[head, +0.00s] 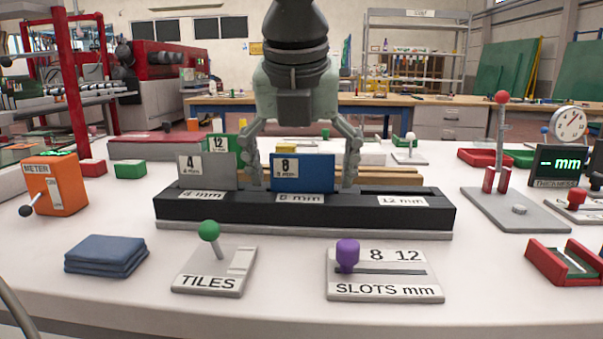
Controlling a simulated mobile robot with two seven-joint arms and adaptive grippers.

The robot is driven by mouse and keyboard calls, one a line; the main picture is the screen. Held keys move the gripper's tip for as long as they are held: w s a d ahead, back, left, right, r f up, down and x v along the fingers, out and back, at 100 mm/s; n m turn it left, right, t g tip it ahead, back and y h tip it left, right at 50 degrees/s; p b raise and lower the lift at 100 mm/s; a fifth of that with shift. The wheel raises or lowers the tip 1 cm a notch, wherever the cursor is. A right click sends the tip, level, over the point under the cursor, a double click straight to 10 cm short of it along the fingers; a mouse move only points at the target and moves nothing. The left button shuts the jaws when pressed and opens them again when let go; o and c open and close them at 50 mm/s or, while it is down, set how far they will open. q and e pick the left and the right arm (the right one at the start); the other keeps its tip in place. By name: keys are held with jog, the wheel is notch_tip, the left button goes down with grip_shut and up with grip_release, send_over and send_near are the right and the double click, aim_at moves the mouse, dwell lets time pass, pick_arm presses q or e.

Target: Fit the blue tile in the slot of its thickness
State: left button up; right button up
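The blue tile (302,177), labelled 8, stands upright at the middle slot of the black slot block (432,213). The label below it seems to read 8 mm; how deep the tile sits is hard to tell. My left gripper (304,170) reaches down from above with one finger on each side of the blue tile. The fingers are spread, with a small gap visible on both sides. A grey tile (207,175) labelled 4 stands in the 4 mm slot. The 12 mm slot at the right looks empty. My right gripper is not in view.
A green tile (217,142) labelled 12 stands behind the block. In front are the TILES lever (209,231) and the SLOTS lever (347,250), its purple knob at the left end. A folded blue cloth (106,255) lies front left.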

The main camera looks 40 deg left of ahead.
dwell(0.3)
pick_arm(q)
jog(key=v, duration=1.2)
jog(key=shift+w+d, duration=0.1)
jog(key=shift+d, duration=0.05)
